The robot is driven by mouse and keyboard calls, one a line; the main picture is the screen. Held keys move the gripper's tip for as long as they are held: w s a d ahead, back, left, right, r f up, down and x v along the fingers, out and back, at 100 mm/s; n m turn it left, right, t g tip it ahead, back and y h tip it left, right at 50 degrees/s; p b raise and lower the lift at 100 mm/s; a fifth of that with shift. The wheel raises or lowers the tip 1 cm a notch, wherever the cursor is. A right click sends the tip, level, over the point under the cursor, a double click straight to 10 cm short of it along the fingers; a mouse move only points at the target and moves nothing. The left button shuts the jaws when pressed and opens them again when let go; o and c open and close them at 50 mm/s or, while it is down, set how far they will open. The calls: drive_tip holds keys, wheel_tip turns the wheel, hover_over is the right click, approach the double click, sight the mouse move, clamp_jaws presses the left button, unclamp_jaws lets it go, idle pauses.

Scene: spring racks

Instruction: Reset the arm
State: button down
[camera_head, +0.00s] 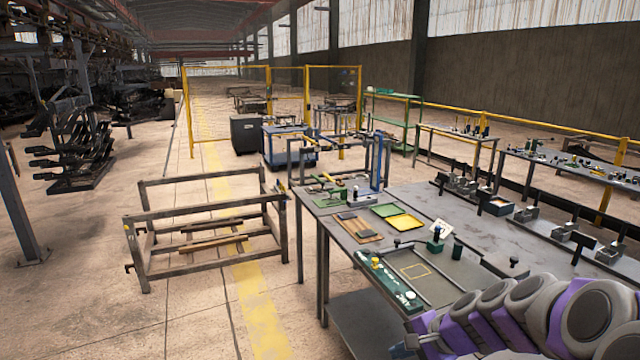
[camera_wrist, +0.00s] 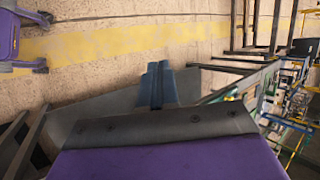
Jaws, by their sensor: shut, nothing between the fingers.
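My arm shows at the bottom right of the head view in grey and purple, over the front right part of the workbench (camera_head: 465,225). Its end reaches left to the bench's near edge, low in the picture. In the wrist view my gripper (camera_wrist: 157,88) has its two blue-grey fingers together, with nothing between them. The fingers point out over the concrete floor and its yellow stripe (camera_wrist: 110,42). They appear apart from any object.
The workbench holds a green panel (camera_head: 388,280), a yellow tray (camera_head: 405,222), a green tray (camera_head: 384,210) and several small fixtures. Open floor lies between rack and bench.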

drive_tip(key=s+a+r+n+g+h, duration=0.1)
drive_tip(key=s+a+n+g, duration=0.2)
drive_tip(key=s, duration=0.5)
drive_tip(key=s+a+r+n+g+h, duration=0.1)
drive_tip(key=s+a+n, duration=0.3)
drive_tip(key=s, duration=0.4)
drive_tip(key=s+d+n+g+h, duration=0.1)
drive_tip(key=s+d+n+h, duration=0.1)
drive_tip(key=s, duration=0.7)
drive_tip(key=s+d+n+g+h, duration=0.1)
drive_tip(key=s+d+n+h, duration=0.1)
drive_tip(key=s, duration=0.7)
drive_tip(key=shift+f+n+g, duration=0.25)
drive_tip(key=shift+n+g, duration=0.05)
drive_tip(key=shift+n, duration=0.1)
